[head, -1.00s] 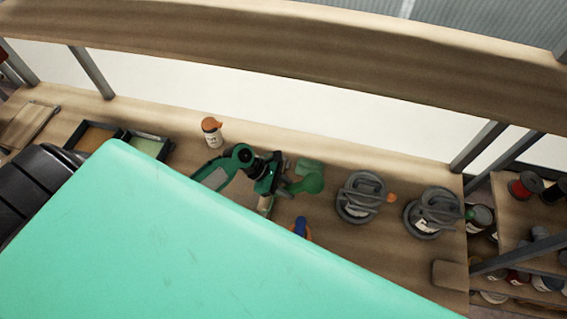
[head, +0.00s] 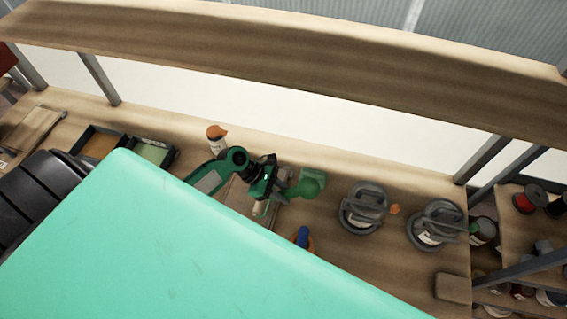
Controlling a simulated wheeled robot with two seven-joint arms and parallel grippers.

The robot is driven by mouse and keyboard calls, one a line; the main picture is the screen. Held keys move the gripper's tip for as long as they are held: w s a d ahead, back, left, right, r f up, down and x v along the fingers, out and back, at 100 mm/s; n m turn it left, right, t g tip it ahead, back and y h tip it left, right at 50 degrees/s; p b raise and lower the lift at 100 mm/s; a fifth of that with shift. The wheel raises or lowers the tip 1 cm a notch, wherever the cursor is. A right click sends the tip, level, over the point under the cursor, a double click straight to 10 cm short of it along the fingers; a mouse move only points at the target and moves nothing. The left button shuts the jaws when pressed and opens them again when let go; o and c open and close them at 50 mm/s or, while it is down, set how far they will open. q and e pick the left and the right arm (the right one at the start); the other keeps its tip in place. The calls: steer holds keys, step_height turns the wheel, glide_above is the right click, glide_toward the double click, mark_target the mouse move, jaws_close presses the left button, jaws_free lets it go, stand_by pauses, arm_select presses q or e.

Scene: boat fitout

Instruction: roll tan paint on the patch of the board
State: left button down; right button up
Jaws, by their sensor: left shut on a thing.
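My left gripper (head: 266,190) is over the middle of the bench, shut on a small tool. A pale cylinder that looks like a paint roller (head: 260,209) shows just below the jaws. A flat light-brown board (head: 237,196) lies beside and under it, mostly hidden by my arm and my teal body. I cannot make out the patch, or whether the roller touches the board. A black tray of tan paint (head: 98,145) stands at the left of the bench. My right gripper is not in view.
A tray of green paint (head: 152,152) adjoins the tan one. An orange-capped bottle (head: 217,139) stands behind my arm. A green object (head: 309,184) is close right of the gripper, a blue-and-orange item (head: 303,238) in front. Two grey suction lifters (head: 362,208) (head: 434,225) stand farther right.

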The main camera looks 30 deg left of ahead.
mark_target(291, 189)
arm_select(q)
steer(key=shift+r, duration=2.9)
